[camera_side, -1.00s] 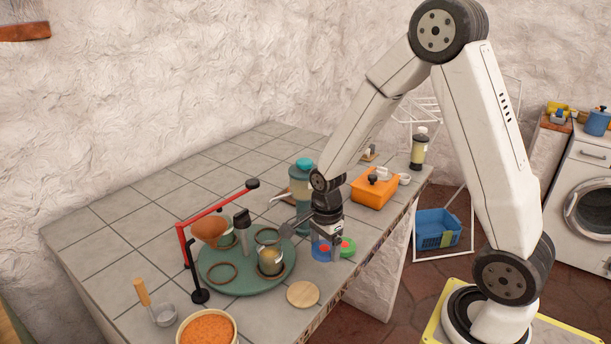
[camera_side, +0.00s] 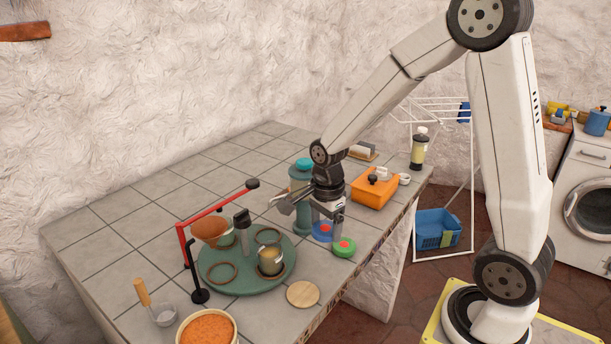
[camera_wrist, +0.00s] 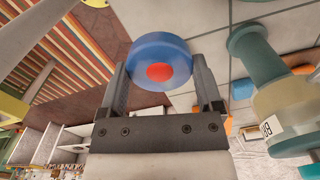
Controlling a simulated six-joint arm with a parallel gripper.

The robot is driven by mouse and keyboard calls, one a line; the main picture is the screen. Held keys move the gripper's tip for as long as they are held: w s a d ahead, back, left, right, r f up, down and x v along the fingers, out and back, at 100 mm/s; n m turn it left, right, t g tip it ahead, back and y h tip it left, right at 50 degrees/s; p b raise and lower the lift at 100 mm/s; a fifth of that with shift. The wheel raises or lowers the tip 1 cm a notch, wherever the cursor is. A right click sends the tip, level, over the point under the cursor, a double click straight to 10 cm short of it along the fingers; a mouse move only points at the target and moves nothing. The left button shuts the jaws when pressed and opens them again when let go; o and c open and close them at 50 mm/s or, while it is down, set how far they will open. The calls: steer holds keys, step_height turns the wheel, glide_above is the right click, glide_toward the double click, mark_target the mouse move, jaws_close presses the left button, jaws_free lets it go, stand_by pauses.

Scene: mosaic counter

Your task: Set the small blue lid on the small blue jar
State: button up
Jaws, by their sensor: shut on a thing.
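My gripper (camera_side: 326,226) is shut on the small blue lid (camera_side: 323,232), a round blue disc with a red centre. In the wrist view the lid (camera_wrist: 160,62) sits between the two fingers (camera_wrist: 162,82), its red centre facing the camera. In the side view it hangs beside a green round piece with a red centre (camera_side: 344,247). The small blue jar is not clear in the side view, where the gripper covers part of the counter. A small blue shape (camera_wrist: 242,88) beside the right finger in the wrist view may be it.
A teal grinder-like vessel (camera_side: 302,190) stands close behind my gripper. A green round tray (camera_side: 236,278) with cups and a red-armed stand (camera_side: 184,246) lies to the left. An orange box (camera_side: 375,190) is to the right, and a wooden disc (camera_side: 303,294) lies in front.

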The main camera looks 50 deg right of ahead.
steer(key=w+a+r, duration=0.6)
steer(key=w+a, duration=0.2)
steer(key=a, duration=0.1)
steer(key=shift+w+r, duration=0.25)
steer(key=shift+w, duration=0.05)
steer(key=shift+f, duration=0.2)
steer(key=shift+f, duration=3.3)
steer(key=shift+f, duration=0.95)
stand_by(0.9)
steer(key=o, duration=1)
